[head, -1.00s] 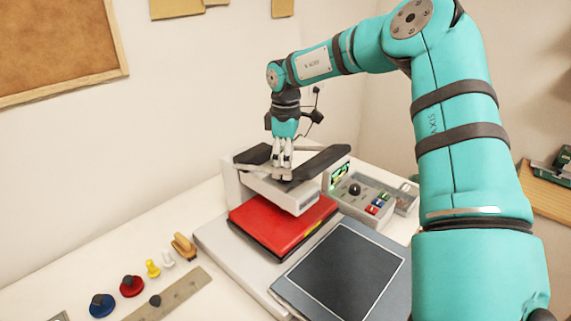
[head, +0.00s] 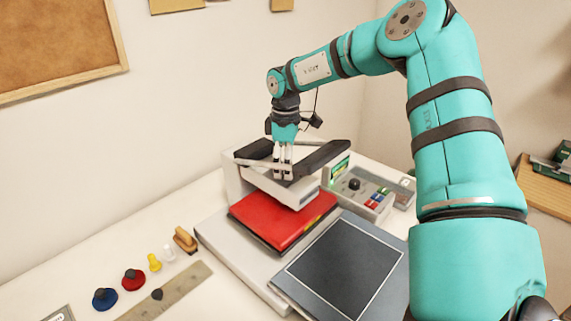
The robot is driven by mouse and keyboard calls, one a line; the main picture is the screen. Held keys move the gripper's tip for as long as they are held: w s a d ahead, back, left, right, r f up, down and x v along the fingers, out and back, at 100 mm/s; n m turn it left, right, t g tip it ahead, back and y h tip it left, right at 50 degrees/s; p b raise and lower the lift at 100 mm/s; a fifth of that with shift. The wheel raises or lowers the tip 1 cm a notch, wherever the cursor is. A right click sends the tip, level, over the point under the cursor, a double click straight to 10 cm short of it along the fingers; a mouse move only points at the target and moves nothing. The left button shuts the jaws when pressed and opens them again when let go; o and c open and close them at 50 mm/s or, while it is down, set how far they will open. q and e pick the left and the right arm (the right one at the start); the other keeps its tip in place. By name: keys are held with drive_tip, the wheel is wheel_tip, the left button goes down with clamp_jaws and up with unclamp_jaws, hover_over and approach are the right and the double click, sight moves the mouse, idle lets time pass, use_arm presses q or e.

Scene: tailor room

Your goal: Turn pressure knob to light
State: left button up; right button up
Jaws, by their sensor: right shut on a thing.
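The heat press has a white body (head: 236,186), black arms on top and a red plate (head: 277,222) below its head. My right gripper (head: 283,176) points down onto the top of the press head, between the black arms. Its fingers are shut on the pressure knob there, which they mostly hide; its setting cannot be read. A separate round black knob (head: 354,184) stands on the grey control box (head: 338,188) at the right of the press, apart from my gripper. My left gripper is not in view.
A dark flat pad (head: 345,265) lies in front of the press. A ruler (head: 185,285), blue (head: 104,299) and red (head: 133,279) knobbed discs, and small yellow and white pieces lie at the left. My right arm covers the right side.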

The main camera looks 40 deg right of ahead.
drive_tip(key=shift+f+n+b, duration=0.15)
drive_tip(key=shift+n+b, duration=0.25)
drive_tip(key=shift+b, duration=0.4)
drive_tip(key=n+b, duration=0.3)
drive_tip(key=b, duration=0.1)
drive_tip(key=shift+f+n+b, duration=0.1)
drive_tip(key=shift+n+b, duration=0.25)
drive_tip(key=shift+n, duration=0.05)
drive_tip(key=n+b, duration=0.2)
drive_tip(key=n, duration=0.1)
drive_tip(key=shift+n, duration=0.4)
drive_tip(key=n+b, duration=0.1)
drive_tip(key=n, duration=0.2)
drive_tip(key=shift+r, duration=0.2)
drive_tip(key=n, duration=0.7)
drive_tip(key=shift+n, duration=0.4)
drive_tip(key=n, duration=0.4)
drive_tip(key=shift+r+n, duration=0.1)
drive_tip(key=shift+n, duration=0.2)
drive_tip(key=n, duration=0.6)
drive_tip(key=n+p, duration=0.1)
drive_tip(key=n, duration=0.5)
drive_tip(key=shift+n, duration=0.3)
drive_tip(key=n, duration=0.5)
drive_tip(key=shift+p, duration=0.35)
drive_tip(key=n, duration=0.6)
drive_tip(key=shift+p, duration=0.3)
drive_tip(key=shift+n, duration=0.4)
